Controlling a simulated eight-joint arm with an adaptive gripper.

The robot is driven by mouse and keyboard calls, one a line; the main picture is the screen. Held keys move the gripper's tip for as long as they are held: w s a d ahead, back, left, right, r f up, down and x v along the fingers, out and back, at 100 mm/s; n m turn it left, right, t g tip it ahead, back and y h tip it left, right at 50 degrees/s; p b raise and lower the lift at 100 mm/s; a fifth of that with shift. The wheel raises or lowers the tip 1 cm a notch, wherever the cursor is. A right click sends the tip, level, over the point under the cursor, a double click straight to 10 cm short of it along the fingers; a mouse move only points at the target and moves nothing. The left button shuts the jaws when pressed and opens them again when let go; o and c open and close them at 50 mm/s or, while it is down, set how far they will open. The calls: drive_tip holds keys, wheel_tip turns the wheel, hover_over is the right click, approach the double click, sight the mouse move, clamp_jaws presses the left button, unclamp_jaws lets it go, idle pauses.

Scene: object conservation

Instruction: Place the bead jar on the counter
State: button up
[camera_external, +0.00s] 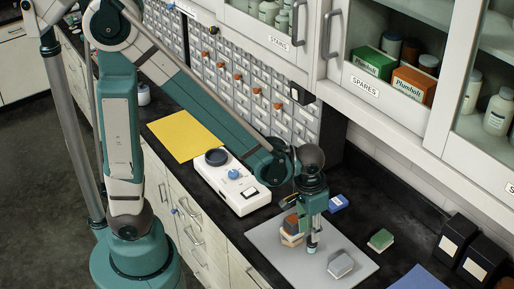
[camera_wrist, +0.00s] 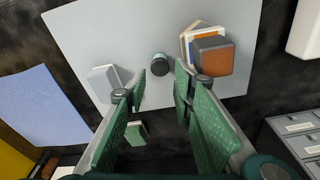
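The likely bead jar (camera_wrist: 159,65), a small round jar with a dark top, stands on the grey mat (camera_wrist: 110,30) in the wrist view. In the external view a small pale-blue jar end (camera_external: 312,249) shows just below my gripper (camera_external: 313,236); the rest is hidden. In the wrist view my gripper (camera_wrist: 160,77) is open, its fingers on either side of the jar's line with gaps visible. I cannot tell how far the fingertips reach down around it. The black counter (camera_external: 355,225) surrounds the mat.
A stack of sponge-like blocks (camera_external: 291,230) stands close left of my gripper, and a grey-white block (camera_external: 340,264) right of it. A green block (camera_external: 381,239) and blue block (camera_external: 338,202) lie on the counter. A white device (camera_external: 232,187) and black boxes (camera_external: 455,238) stand nearby.

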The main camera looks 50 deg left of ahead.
sight(308, 244)
drive_tip(key=shift+s+r+p, duration=0.15)
drive_tip(key=shift+r, duration=1.05)
drive_tip(key=shift+s+r+p, duration=0.1)
drive_tip(key=shift+r+p, duration=0.05)
drive_tip(key=shift+r, duration=1)
drive_tip(key=shift+a, duration=0.1)
drive_tip(key=s+a+r+n+t, duration=0.1)
drive_tip(key=s+a+r+t, duration=0.1)
drive_tip(key=a+r, duration=0.3)
drive_tip(key=s+a+r+t, duration=0.2)
drive_tip(key=a+r, duration=0.2)
drive_tip(key=a, duration=0.7)
drive_tip(key=s+a+r+n+t, duration=0.1)
drive_tip(key=s+a+r, duration=0.1)
drive_tip(key=a+r, duration=0.3)
drive_tip(key=a, duration=0.3)
drive_tip(key=shift+s+a+r+n+t, duration=0.15)
drive_tip(key=shift+a+r+n+t, duration=0.15)
drive_tip(key=shift+r+t, duration=0.1)
drive_tip(key=o, duration=0.4)
drive_tip(key=shift+c, duration=0.2)
